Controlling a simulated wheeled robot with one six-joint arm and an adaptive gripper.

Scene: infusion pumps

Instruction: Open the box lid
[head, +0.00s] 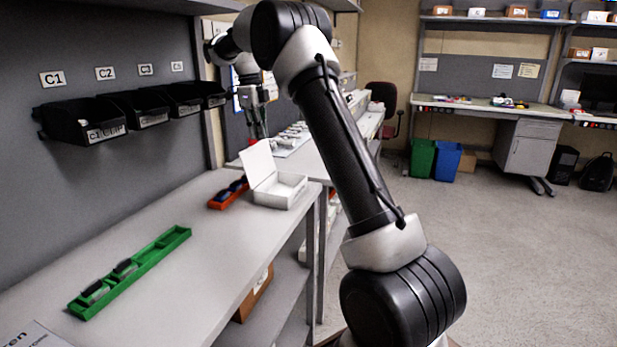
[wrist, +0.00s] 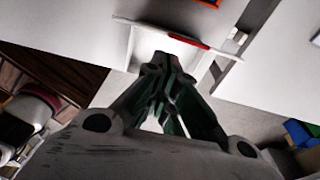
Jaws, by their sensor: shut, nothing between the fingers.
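The white box (head: 280,191) stands on the grey table at its far end. Its lid (head: 258,163) is raised, tilted up on the left side of the box, and the box's inside shows. My gripper (head: 259,135) is just above and behind the raised lid's top edge, fingers pointing down. In the wrist view my gripper (wrist: 165,65) is shut and empty. Past its fingertips are a thin white edge with a red part and white walls of the box (wrist: 131,48). I cannot tell whether the fingers touch the lid.
A red tray (head: 217,202) with dark items sits just left of the box. A long green tray (head: 145,264) with dark items lies nearer on the table. Black bins (head: 88,122) hang on the wall at left. The table between the trays is clear.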

